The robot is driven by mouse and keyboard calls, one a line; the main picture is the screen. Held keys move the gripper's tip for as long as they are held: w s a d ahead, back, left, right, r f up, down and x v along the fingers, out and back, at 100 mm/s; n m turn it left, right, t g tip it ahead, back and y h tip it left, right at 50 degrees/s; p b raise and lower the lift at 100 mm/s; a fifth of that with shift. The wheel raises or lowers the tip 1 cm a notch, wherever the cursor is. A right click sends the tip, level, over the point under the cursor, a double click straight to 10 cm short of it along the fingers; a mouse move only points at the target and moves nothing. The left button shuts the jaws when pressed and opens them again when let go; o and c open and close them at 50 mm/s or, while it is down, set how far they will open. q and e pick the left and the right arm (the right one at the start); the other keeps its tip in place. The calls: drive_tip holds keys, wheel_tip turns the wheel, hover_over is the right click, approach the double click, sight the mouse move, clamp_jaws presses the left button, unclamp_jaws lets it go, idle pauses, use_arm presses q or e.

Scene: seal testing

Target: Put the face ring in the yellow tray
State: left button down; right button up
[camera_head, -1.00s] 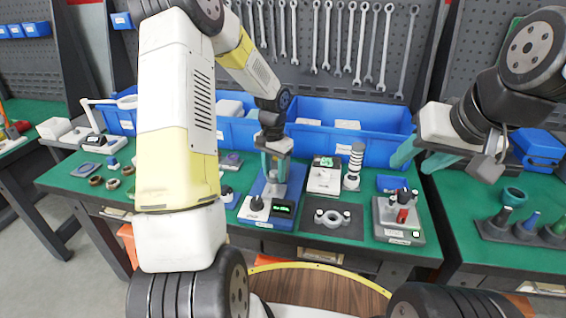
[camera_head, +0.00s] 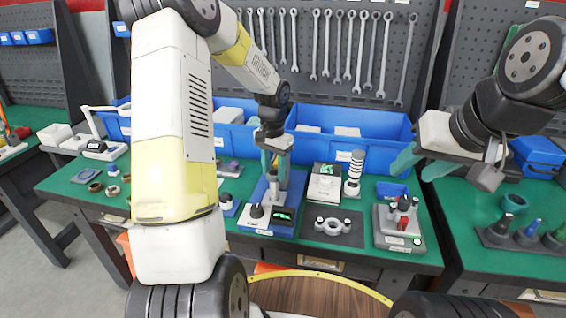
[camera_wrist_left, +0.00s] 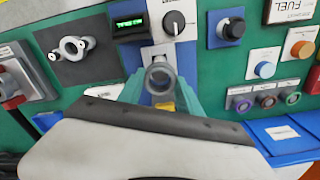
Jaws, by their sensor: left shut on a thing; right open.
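My left gripper (camera_head: 273,158) has teal fingers and is above the blue test fixture (camera_head: 258,222) with a small display. In the left wrist view its fingers (camera_wrist_left: 160,92) are shut on a grey ring-shaped piece (camera_wrist_left: 160,78), seen end-on; I cannot tell for certain that this is the face ring. In the head view that piece is too small and covered to make out. My right gripper (camera_head: 420,165) is open and empty, in the air at the right. I cannot make out a yellow tray in either view.
A grey two-eared part (camera_head: 333,226) lies on a dark mat. A grey device with a red knob (camera_head: 399,228) stands right of it. Blue bins (camera_head: 375,150) line the back. Small rings (camera_head: 96,187) lie at the left. My left arm covers part of the table.

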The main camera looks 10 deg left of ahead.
use_arm(q)
drive_tip(key=shift+r, duration=1.15)
